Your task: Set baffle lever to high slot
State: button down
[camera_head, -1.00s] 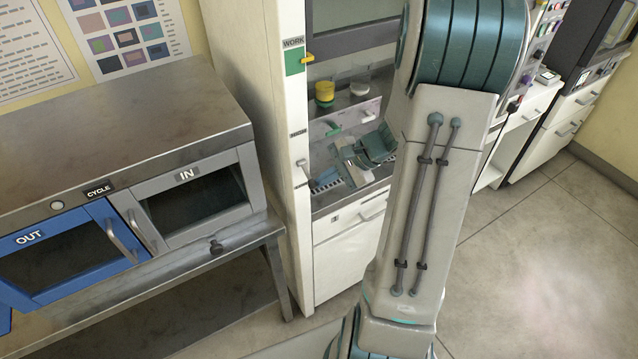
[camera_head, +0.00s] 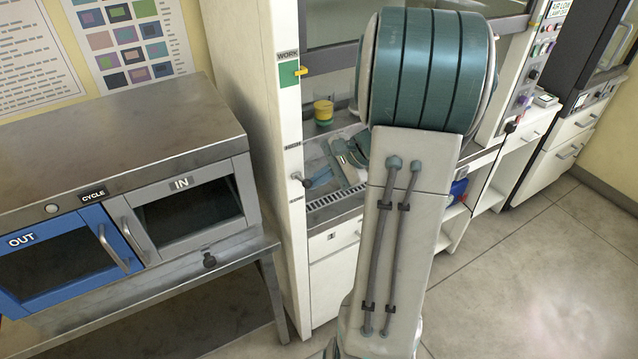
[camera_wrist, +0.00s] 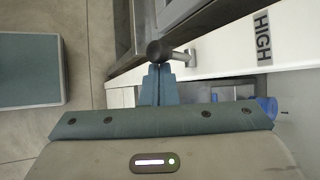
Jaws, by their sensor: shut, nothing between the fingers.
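The baffle lever (camera_head: 297,176) is a short grey rod with a round dark knob on the white cabinet post, below the HIGH label (camera_head: 292,146). In the wrist view the lever's knob (camera_wrist: 158,50) stands straight ahead of my fingertips, its rod running right towards the post, and the HIGH label (camera_wrist: 263,38) is farther right. My gripper (camera_wrist: 160,68) is shut and empty, its fingertips right at the knob; I cannot tell whether they touch. The slot itself is not clearly visible.
A green plate with a yellow handle (camera_head: 302,71) is higher on the post under WORK. Yellow containers (camera_head: 323,110) stand inside the cabinet. A steel cabinet (camera_head: 110,130) with OUT and IN doors is at left. Open floor (camera_head: 540,260) lies at right.

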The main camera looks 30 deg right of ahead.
jog(key=shift+d+r+p, duration=0.1)
jog(key=shift+r+p, duration=0.4)
jog(key=shift+r, duration=0.35)
jog(key=shift+w, duration=0.1)
jog(key=shift+f, duration=0.1)
jog(key=s+d+f+b, duration=0.2)
jog(key=d+f+b, duration=0.1)
jog(key=w+d+r+b, duration=0.1)
jog(key=w+d+r, duration=0.3)
jog(key=r, duration=0.3)
jog(key=shift+w+d, duration=0.15)
jog(key=shift+d, duration=0.45)
